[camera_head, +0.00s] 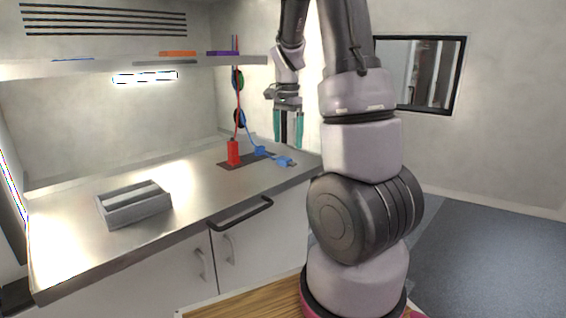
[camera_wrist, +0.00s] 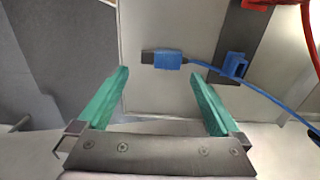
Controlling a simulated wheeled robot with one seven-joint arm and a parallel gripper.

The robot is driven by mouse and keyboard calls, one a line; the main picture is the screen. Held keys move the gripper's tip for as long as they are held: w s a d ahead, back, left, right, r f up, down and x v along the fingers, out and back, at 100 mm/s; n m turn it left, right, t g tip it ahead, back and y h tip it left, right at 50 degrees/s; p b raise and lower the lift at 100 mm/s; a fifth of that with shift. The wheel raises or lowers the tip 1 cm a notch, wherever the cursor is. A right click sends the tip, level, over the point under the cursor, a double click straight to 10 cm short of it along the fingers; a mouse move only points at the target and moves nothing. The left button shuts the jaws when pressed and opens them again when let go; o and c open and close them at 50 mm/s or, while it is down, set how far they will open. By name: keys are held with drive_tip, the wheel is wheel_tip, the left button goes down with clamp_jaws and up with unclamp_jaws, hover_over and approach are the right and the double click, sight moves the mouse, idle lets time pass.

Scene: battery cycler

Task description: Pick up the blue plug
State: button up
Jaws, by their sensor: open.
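The blue plug (camera_head: 287,162) lies on the counter near its right end, with a blue cable (camera_head: 270,154) running back from it. In the wrist view the blue plug (camera_wrist: 167,59) has a dark tip pointing left and sits ahead of the fingertips, roughly between their lines. My gripper (camera_head: 288,128) points down above the counter, over the plug's area and apart from it. In the wrist view my gripper (camera_wrist: 158,80) shows two green fingers spread wide, with nothing between them.
A blue holder (camera_wrist: 235,66) stands on a dark mat (camera_head: 236,164) beside the plug. A red plug (camera_head: 233,152) stands upright on the mat with a red cable. A grey tray (camera_head: 108,211) sits on the left of the counter (camera_head: 185,184). A black handle (camera_head: 240,213) runs along the front edge.

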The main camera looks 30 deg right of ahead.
sight(287, 159)
wheel_tip(287, 159, down, 7)
drive_tip(key=shift+w+r, duration=0.1)
drive_tip(key=shift+r, duration=0.1)
drive_tip(key=shift+c, duration=0.3)
drive_tip(key=c, duration=1)
